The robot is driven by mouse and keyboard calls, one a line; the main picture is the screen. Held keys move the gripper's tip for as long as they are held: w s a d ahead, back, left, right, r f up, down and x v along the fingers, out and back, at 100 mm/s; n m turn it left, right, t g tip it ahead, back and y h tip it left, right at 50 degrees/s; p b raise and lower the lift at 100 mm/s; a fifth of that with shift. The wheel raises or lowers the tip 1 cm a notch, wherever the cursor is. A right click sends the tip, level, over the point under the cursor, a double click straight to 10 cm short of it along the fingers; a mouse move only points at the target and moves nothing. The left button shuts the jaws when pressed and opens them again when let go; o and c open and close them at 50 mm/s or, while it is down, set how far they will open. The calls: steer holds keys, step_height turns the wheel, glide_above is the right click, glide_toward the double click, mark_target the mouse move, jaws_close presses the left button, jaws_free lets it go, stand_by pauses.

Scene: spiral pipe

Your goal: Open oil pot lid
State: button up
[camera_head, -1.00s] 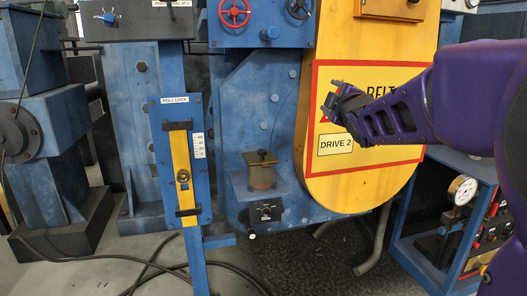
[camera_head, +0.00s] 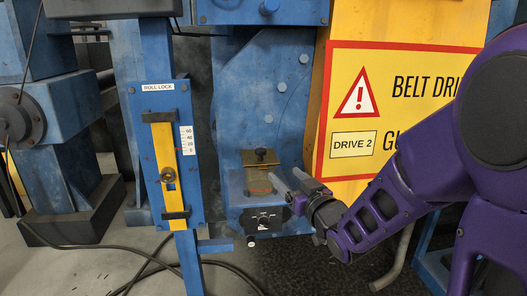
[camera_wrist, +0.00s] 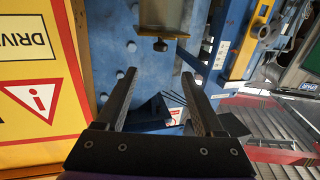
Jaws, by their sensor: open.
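The oil pot (camera_head: 258,179) is a small box-shaped brass-coloured pot on a blue ledge of the machine. Its flat lid (camera_head: 250,159) has a dark knob (camera_head: 261,154) on top and looks closed. My gripper (camera_head: 286,181) is just right of the pot, lower than the lid, with its fingers pointing left toward it. In the wrist view my gripper (camera_wrist: 161,76) is open, with nothing between its fingers. The pot (camera_wrist: 160,16) shows at the top edge there, with the knob (camera_wrist: 160,45) toward the fingers. I cannot tell whether a finger touches the pot.
A black control box with a dial (camera_head: 263,219) sits below the pot. The roll lock panel (camera_head: 165,150) stands to the left. A yellow belt guard (camera_head: 345,190) is behind my arm on the right. Black cables (camera_head: 130,255) lie on the floor.

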mark_target(263, 154)
steer(key=x, duration=1.6)
steer(key=shift+w+a, duration=0.15)
steer(key=shift+w, duration=0.1)
jaws_close()
stand_by(0.7)
